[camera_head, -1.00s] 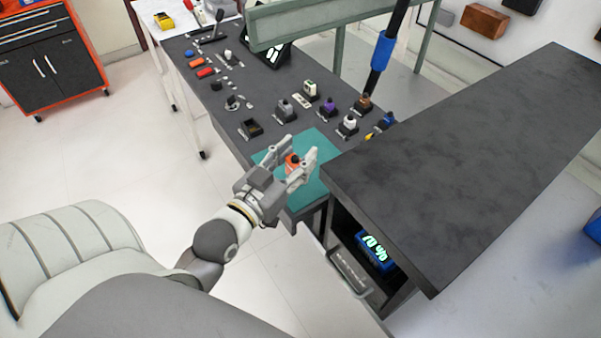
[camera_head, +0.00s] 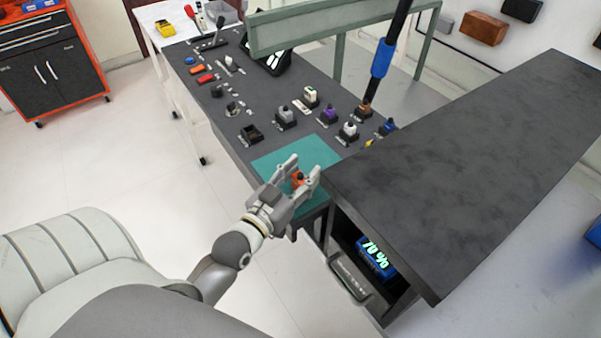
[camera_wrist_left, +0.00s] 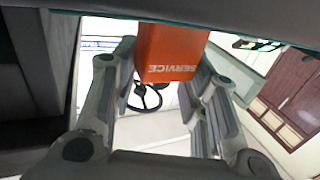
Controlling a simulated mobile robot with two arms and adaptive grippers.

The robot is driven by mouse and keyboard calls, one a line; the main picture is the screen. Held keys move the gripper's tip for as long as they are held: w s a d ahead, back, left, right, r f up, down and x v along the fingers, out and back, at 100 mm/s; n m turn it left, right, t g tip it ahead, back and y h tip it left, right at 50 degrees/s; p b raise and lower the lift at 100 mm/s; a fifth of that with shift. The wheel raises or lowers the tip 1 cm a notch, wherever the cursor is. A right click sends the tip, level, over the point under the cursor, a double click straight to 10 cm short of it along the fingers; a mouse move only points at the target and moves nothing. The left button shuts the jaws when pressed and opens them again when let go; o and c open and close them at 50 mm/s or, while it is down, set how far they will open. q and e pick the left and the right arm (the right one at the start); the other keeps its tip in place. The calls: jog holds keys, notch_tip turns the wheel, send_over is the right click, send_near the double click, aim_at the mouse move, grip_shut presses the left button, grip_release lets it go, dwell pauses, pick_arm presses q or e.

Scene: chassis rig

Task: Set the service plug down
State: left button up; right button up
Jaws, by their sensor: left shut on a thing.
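The orange service plug (camera_head: 298,179) is between the fingers of my left gripper (camera_head: 303,170), over the near part of the teal mat (camera_head: 283,160). In the left wrist view the plug (camera_wrist_left: 172,52) shows its "SERVICE" lettering upside down, between the fingertips of the gripper (camera_wrist_left: 165,75). The gripper is shut on it. I cannot tell whether the plug's underside touches the mat. My right gripper is not in view.
Several connectors, such as a purple one (camera_head: 328,112) and a white one (camera_head: 348,131), stand on the dark panel beyond the mat. A raised dark worktop (camera_head: 450,150) is close on the right, above a blue "70 %" display (camera_head: 376,255). The mat's far part is clear.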

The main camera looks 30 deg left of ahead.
pick_arm(q)
jog(key=o, duration=1)
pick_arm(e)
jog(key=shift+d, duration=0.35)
pick_arm(q)
jog(key=shift+r, duration=0.1)
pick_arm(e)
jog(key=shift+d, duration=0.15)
pick_arm(q)
jog(key=shift+s, duration=0.15)
jog(key=s+b, duration=0.1)
jog(key=s, duration=1)
jog(key=shift+s, duration=0.35)
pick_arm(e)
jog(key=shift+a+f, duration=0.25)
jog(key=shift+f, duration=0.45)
